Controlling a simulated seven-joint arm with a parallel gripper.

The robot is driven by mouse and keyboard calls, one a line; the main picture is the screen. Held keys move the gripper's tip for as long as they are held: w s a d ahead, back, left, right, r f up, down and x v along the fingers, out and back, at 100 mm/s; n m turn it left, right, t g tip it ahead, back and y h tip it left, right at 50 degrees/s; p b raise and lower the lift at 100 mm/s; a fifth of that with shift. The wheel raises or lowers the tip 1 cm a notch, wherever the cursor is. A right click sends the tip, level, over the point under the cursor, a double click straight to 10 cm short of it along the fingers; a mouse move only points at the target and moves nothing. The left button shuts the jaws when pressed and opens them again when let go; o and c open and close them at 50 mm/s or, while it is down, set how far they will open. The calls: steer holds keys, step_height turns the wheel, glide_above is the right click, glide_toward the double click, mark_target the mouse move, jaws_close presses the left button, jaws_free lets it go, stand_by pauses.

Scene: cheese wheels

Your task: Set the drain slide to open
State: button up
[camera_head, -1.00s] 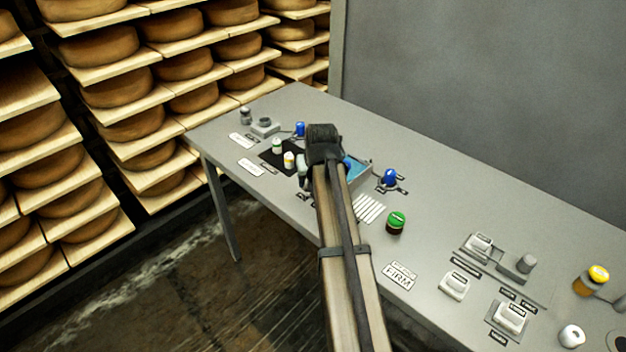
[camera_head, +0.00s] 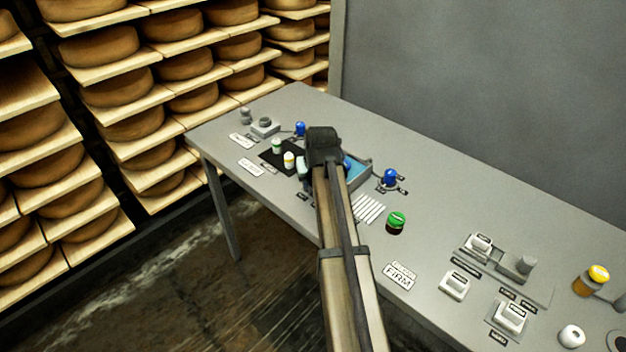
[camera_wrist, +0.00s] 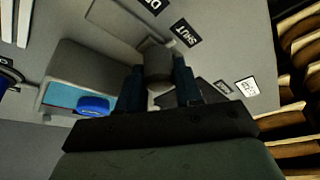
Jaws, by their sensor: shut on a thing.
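The drain slide's grey knob (camera_wrist: 158,65) stands on a pale plate in the wrist view, beside a black SHUT label (camera_wrist: 186,33). A second black label (camera_wrist: 152,5), cut off by the top edge, begins with D. My gripper (camera_wrist: 160,86) is shut on the knob, with one dark finger on each side. I cannot read the slide's exact position.
A grey basin (camera_head: 361,174) with blue inside is close beside my gripper. A blue knob (camera_head: 390,178) and green-topped jar (camera_head: 396,222) stand to the right. Small bottles (camera_head: 288,160) stand on a black mat to the left. Cheese shelves (camera_head: 120,90) line the left side.

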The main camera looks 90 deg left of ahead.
jaws_close()
steer(key=w+d, duration=0.3)
steer(key=shift+w+d, duration=0.1)
steer(key=shift+d, duration=0.05)
steer(key=o, duration=0.9)
jaws_free()
steer(key=shift+o, duration=0.2)
steer(key=v, duration=1.3)
steer(key=shift+r, duration=0.4)
